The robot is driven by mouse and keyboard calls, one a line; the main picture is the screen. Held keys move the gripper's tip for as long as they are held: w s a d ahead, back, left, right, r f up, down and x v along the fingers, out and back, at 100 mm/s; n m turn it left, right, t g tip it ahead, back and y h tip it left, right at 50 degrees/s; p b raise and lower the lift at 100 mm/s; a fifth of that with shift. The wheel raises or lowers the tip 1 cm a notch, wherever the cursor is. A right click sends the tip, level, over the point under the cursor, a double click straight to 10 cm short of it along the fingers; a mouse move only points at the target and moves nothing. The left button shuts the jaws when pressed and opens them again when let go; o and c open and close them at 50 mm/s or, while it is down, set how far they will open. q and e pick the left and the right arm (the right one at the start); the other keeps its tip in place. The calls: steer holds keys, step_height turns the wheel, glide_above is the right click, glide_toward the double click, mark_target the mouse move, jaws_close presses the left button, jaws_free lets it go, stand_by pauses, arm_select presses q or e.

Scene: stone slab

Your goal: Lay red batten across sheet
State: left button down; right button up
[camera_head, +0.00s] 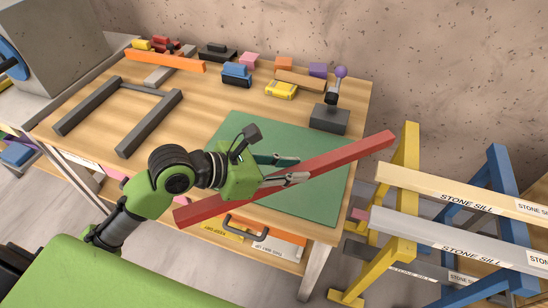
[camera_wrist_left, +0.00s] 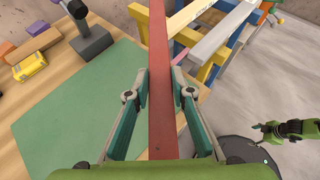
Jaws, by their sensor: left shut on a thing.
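The red batten (camera_head: 345,153) is a long straight bar, held slanting across the front right of the workbench. It also shows in the left wrist view (camera_wrist_left: 163,125), running between the fingers. My left gripper (camera_head: 296,170) is shut on the batten near its middle. The green sheet (camera_head: 318,200) lies flat on the bench beneath the batten and gripper. The batten's ends reach past the sheet's edges in the head view; I cannot tell the exact gap below it. My right gripper (camera_wrist_left: 268,158) shows small in the left wrist view, its jaws too unclear to read.
A dark block with a purple-knobbed post (camera_head: 330,118) stands at the sheet's back right corner. A grey frame (camera_head: 118,110) lies on the bench's left. Several small coloured blocks line the back. Yellow and blue trestles (camera_head: 405,185) holding stone sills stand right of the bench.

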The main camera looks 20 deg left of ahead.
arm_select(q)
steer(key=w+a+f, duration=0.2)
steer(key=w+f, duration=0.1)
steer(key=w+a+f+b, duration=0.1)
steer(key=w+a+f, duration=0.1)
steer(key=w, duration=0.2)
steer(key=w+a+f, duration=0.2)
steer(key=w+f, duration=0.1)
steer(key=shift+w+a+f, duration=0.2)
steer(key=shift+w+f, duration=0.05)
steer(key=shift+f, duration=0.05)
steer(key=shift+w+a+f, duration=0.1)
steer(key=shift+w+f, duration=0.05)
steer(key=shift+f, duration=0.05)
step_height(320, 180, down, 3)
steer(key=shift+w+a+f+b, duration=0.1)
steer(key=shift+w+b, duration=0.05)
steer(key=shift+b, duration=0.15)
steer(key=shift+f, duration=0.15)
steer(key=shift+f, duration=0.1)
steer(key=c, duration=1.8)
jaws_free()
steer(key=shift+o, duration=0.2)
